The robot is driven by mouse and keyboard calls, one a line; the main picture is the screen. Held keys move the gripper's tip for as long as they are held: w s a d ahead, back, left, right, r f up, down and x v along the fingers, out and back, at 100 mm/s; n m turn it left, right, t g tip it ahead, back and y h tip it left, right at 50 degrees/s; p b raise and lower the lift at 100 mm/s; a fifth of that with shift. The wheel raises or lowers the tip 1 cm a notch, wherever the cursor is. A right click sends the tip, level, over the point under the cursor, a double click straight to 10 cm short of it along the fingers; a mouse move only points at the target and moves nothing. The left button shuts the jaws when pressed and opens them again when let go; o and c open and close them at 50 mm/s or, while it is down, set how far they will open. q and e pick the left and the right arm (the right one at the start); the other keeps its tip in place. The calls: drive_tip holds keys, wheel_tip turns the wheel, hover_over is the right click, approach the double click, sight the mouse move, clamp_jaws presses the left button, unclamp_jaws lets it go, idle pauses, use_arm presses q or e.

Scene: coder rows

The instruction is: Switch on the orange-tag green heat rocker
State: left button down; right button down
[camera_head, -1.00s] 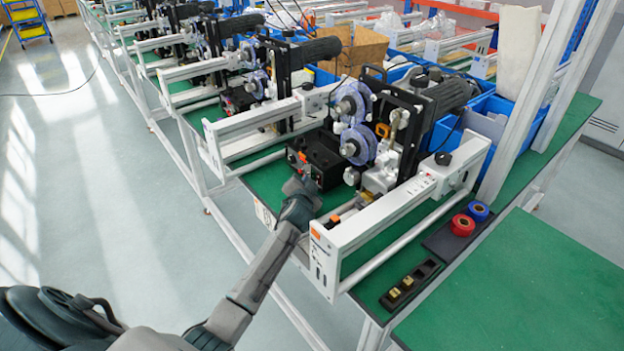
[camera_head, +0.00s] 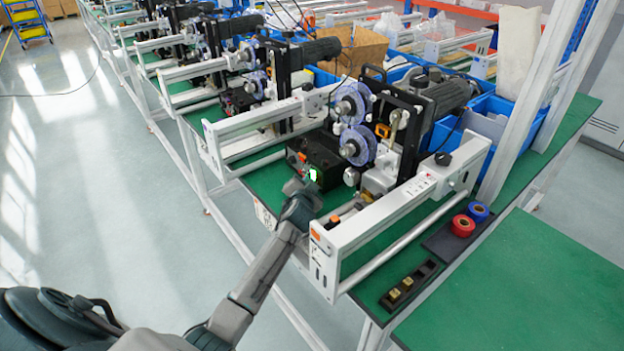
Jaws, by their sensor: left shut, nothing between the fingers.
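The orange-tag machine stands nearest on the green bench, with an orange tag (camera_head: 315,235) on the end of its white rail. Its black control box (camera_head: 322,160) faces me. The green heat rocker (camera_head: 313,174) on the box front is lit bright green. A small red control (camera_head: 302,157) sits to its upper left. My left gripper (camera_head: 295,187) is shut and empty, just in front of and below the lit rocker, and appears slightly apart from it. My right gripper is out of the picture.
Similar machines (camera_head: 245,85) stand in a row towards the back left. A red tape roll (camera_head: 463,225), a blue tape roll (camera_head: 478,211) and a black tray (camera_head: 410,285) lie to the right. The white rail (camera_head: 395,205) runs close beside my left gripper. The green table (camera_head: 530,290) at front right is clear.

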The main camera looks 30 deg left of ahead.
use_arm(q)
drive_tip(key=shift+s+a+r, duration=0.1)
drive_tip(key=shift+s+a, duration=0.15)
drive_tip(key=shift+s, duration=0.3)
drive_tip(key=shift+s+p, duration=0.1)
drive_tip(key=shift+p, duration=0.25)
drive_tip(key=shift+s+a+r, duration=0.1)
drive_tip(key=shift+s+a, duration=0.05)
drive_tip(key=shift+s, duration=0.1)
drive_tip(key=s, duration=0.1)
drive_tip(key=s+a+p, duration=0.1)
drive_tip(key=s+p, duration=0.1)
drive_tip(key=shift+s+a+r, duration=0.25)
drive_tip(key=shift+s+r, duration=0.05)
drive_tip(key=shift+s, duration=0.15)
